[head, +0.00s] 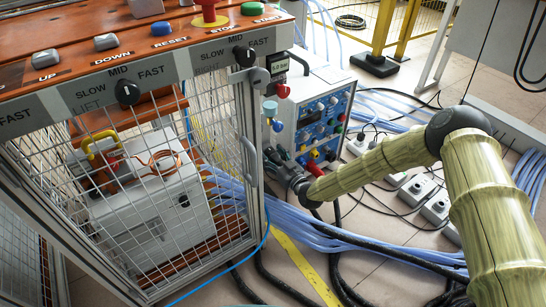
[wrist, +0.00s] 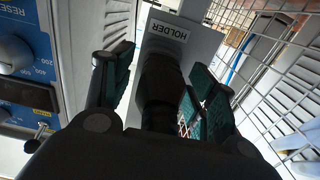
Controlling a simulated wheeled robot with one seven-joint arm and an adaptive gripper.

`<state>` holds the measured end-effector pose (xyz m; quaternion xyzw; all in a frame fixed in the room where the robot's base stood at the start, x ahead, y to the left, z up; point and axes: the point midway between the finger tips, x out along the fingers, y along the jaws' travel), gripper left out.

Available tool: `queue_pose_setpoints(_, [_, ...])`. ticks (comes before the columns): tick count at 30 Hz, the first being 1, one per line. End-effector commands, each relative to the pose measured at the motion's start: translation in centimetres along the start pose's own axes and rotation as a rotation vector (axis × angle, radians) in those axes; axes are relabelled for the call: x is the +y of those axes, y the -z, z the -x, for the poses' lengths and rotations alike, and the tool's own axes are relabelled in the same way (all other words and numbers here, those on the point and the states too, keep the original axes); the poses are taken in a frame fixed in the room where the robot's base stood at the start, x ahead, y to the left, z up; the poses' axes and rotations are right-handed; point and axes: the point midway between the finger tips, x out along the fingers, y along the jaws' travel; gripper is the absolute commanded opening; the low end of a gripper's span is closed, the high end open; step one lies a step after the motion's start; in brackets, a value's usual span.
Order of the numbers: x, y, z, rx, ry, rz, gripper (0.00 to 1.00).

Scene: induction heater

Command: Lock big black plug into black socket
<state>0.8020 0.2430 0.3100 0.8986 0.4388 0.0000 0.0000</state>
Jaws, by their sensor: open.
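In the wrist view, a big black plug (wrist: 163,82) stands in front of a grey plate labelled HOLDER (wrist: 170,38). My gripper (wrist: 162,66) is open, with one green-padded finger on each side of the plug. A gap shows between the plug and the left finger; the right finger is nearer to it, and contact there is unclear. In the head view, my gripper (head: 283,168) is low at the left side of the blue-fronted heater unit (head: 322,125). The plug cannot be told apart from my dark gripper there. I cannot make out the black socket with certainty.
A wire-mesh cage (head: 190,170) stands left of my gripper, close by, and also shows in the wrist view (wrist: 290,75). Blue hoses and black cables cover the floor. White boxes (head: 418,187) lie on the floor to the right.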

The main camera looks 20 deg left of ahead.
Motion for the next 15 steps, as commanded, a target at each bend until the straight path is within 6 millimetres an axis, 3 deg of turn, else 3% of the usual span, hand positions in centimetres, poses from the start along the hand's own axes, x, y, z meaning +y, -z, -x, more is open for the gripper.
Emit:
queue_pose_setpoints(11, [0.01, -0.02, 0.01, 0.000, 0.000, 0.000, 0.57])
queue_pose_setpoints(15, [0.01, -0.01, 0.01, 0.000, 0.000, 0.000, 0.35])
